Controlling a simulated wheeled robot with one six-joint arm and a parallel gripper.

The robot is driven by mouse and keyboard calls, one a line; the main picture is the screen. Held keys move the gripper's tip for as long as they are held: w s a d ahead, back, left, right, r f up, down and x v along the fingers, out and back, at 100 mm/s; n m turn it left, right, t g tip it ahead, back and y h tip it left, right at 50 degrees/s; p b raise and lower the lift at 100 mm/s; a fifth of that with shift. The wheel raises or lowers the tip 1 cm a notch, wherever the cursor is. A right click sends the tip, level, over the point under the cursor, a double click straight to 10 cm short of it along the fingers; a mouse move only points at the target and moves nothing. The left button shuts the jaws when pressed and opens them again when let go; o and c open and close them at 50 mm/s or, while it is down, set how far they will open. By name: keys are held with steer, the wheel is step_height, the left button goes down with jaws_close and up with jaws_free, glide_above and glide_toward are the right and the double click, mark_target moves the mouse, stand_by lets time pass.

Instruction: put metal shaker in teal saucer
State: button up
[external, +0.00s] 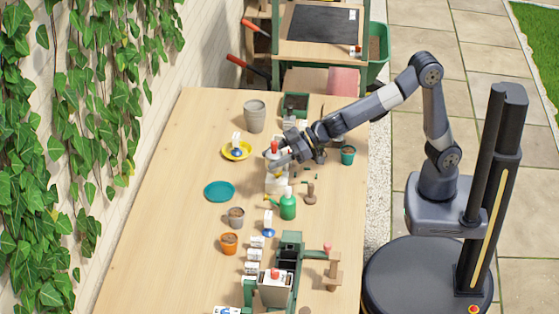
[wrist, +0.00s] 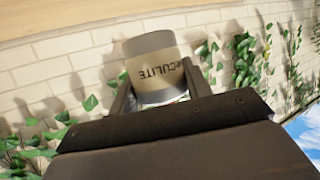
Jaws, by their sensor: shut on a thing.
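A cylindrical shaker (wrist: 152,62) with a grey metal band and a tan label, on which "CULITE" can be read, is between the two fingers of my gripper (wrist: 158,88) in the wrist view. My gripper is shut on it. In the external view my gripper (external: 274,158) is above the middle of the table, and the shaker is hard to make out there among the fingers and the things behind. The teal saucer (external: 219,191) lies flat on the table to the left of and nearer than my gripper, and it looks empty.
A yellow saucer (external: 236,151) holds a small item. A beige pot (external: 254,116) stands behind it. A green watering can (external: 287,206), a grey pot (external: 236,217) and an orange pot (external: 229,243) stand nearer. The table's left side is clear.

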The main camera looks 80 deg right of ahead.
steer(key=w+d+m+h, duration=0.2)
steer(key=w+d+h, duration=0.1)
steer(key=w, duration=0.7)
steer(key=m+t+h, duration=0.1)
steer(key=m+h, duration=0.2)
glide_above(220, 194)
step_height(220, 194, down, 3)
step_height(220, 194, down, 15)
steer(key=b, duration=0.3)
steer(key=shift+r, duration=0.15)
steer(key=shift+f+b, duration=0.2)
steer(key=shift+b, duration=0.3)
steer(key=o, duration=1)
steer(key=shift+o, duration=0.2)
steer(key=shift+r, duration=0.1)
